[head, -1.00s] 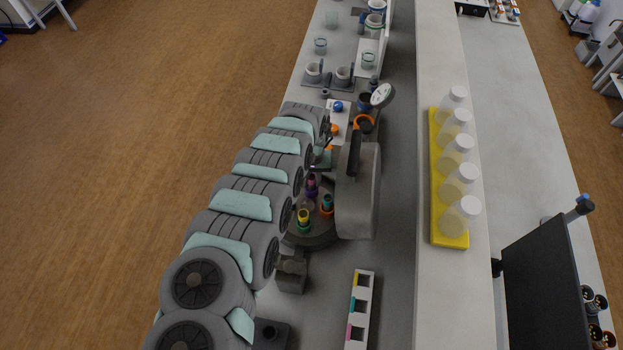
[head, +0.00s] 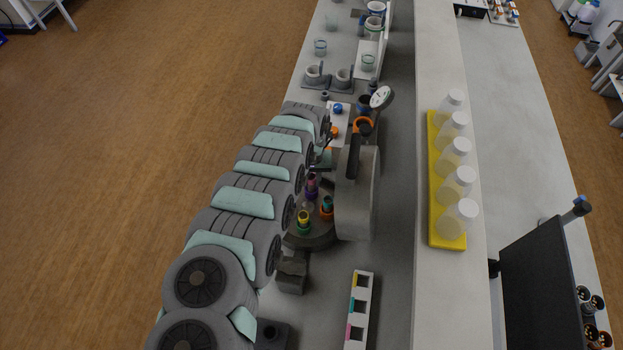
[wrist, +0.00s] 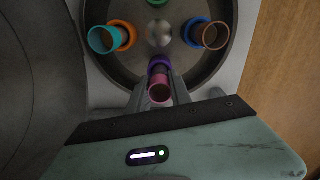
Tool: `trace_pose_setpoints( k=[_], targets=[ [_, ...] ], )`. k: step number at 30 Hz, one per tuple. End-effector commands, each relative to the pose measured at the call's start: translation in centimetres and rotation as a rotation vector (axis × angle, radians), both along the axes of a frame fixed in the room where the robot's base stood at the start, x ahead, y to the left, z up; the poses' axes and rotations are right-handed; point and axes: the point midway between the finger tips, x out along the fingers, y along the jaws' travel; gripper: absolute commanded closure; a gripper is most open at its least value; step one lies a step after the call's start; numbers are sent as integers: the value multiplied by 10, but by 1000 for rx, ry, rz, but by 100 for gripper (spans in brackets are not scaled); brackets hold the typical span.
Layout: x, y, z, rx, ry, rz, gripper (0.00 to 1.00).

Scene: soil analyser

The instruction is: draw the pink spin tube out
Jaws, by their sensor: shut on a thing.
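The pink spin tube (wrist: 159,92) is between the fingers of my gripper (wrist: 160,84) in the wrist view. The fingers are shut on it. It stands at the purple-ringed slot (wrist: 160,64) of the round rotor (wrist: 120,66); how deep it sits there I cannot tell. In the head view the tube (head: 312,180) shows small over the rotor (head: 308,238), and my arm partly hides the gripper. A teal tube (wrist: 102,40) in an orange ring and a brown tube (wrist: 213,36) in a blue ring stand in other slots.
The open grey lid (head: 358,200) stands right of the rotor. A white rack (head: 357,310) with yellow, teal and pink marks lies in front. A yellow rack (head: 450,235) of bottles stands on the shelf at right. Bench between is clear.

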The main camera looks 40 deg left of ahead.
Motion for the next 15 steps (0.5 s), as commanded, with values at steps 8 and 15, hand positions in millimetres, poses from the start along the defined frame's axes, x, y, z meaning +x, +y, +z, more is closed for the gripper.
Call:
trace_pose_setpoints(
  k=[8, 15],
  targets=[
    [0, 0, 13, 1, 1, 0, 100],
    [0, 1, 25, 1, -1, 1, 100]
  ],
)
